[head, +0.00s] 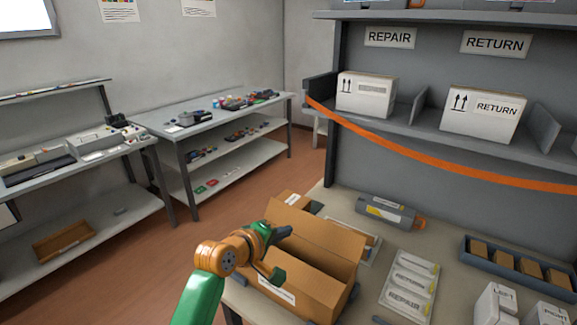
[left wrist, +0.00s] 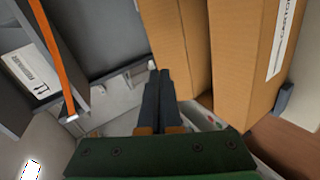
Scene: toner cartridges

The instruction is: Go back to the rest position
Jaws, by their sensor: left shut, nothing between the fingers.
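My left arm comes in from the lower left in the head view. My left gripper (head: 283,255) is at the left side of the open cardboard box (head: 325,240), overlapping it in the picture. In the left wrist view its two dark fingers (left wrist: 160,92) are together with nothing between them, and the cardboard box (left wrist: 243,55) stands close on the right. I cannot tell whether the gripper touches the box. My right gripper is not in view.
The box stands on a workbench (head: 450,245) with a grey toner cartridge (head: 385,211), a labelled tray (head: 410,283) and a blue bin (head: 510,265) of small boxes. An orange strap (head: 440,163) crosses the shelf holding white boxes (head: 366,94). Open floor (head: 240,205) lies left.

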